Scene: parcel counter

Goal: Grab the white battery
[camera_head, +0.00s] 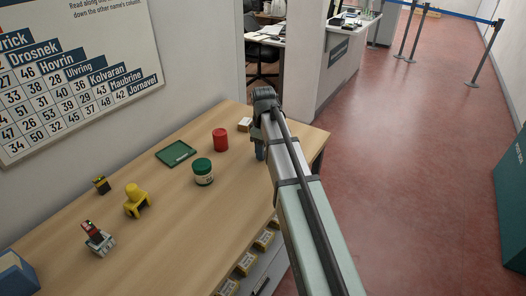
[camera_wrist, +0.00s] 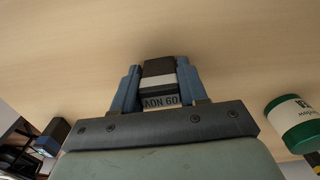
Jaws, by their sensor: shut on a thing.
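The white battery (camera_wrist: 157,83) is a small dark block with a white band and a lettered end, seen between my fingers in the wrist view. My gripper (camera_wrist: 158,85) is shut on it, with a blue finger on either side. The wood counter shows behind it; I cannot tell whether the battery touches the counter. In the head view my gripper (camera_head: 261,150) is at the right part of the counter, where my arm hides the battery.
On the wood counter (camera_head: 160,245) stand a red can (camera_head: 220,139), a green-lidded jar (camera_head: 203,172), a green tray (camera_head: 176,153) and a small box (camera_head: 245,124) near my gripper. A yellow object (camera_head: 137,201), a small black-and-yellow block (camera_head: 101,184) and a grey-red device (camera_head: 98,240) are further left.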

